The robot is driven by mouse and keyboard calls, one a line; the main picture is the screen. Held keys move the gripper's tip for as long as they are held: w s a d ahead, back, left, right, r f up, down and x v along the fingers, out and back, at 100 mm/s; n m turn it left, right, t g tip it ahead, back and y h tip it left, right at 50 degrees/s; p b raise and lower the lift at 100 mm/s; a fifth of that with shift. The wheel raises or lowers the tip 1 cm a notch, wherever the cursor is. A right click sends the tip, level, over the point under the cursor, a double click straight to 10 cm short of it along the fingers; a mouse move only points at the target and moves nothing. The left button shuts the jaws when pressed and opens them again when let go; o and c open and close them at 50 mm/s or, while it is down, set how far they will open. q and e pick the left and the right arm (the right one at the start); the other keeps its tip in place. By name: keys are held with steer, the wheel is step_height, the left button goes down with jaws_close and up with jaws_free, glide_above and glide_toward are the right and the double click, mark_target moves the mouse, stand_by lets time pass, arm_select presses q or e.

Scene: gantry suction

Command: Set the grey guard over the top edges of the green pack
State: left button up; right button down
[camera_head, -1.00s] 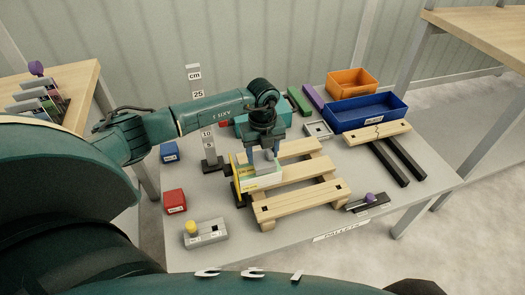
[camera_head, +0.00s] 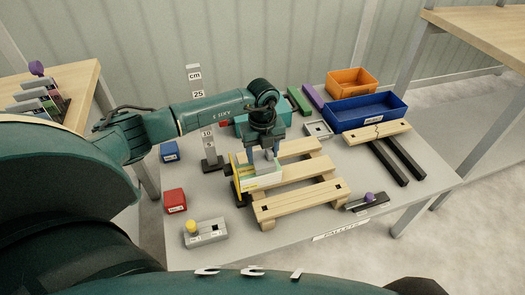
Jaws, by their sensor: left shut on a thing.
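The green pack (camera_head: 266,179) is a small pale box with green on it, at the left end of the wooden pallet (camera_head: 296,207). My left gripper (camera_head: 268,157) points down from above and is shut on the pack; its fingers hide part of the top. Whether the pack rests on the pallet or hangs just above it is not clear. A grey square piece with an opening (camera_head: 318,129), seemingly the guard, lies on the table behind the pallet, apart from the pack. My right gripper is not in view.
A yellow upright piece (camera_head: 236,172) stands close left of the pack. A blue bin (camera_head: 366,113) and an orange bin (camera_head: 351,82) stand at the back right. A grey block with a yellow knob (camera_head: 205,232) is front left.

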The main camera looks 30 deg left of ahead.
mark_target(263, 159)
arm_select(q)
steer(key=shift+f+b, duration=0.35)
steer(key=shift+f, duration=0.3)
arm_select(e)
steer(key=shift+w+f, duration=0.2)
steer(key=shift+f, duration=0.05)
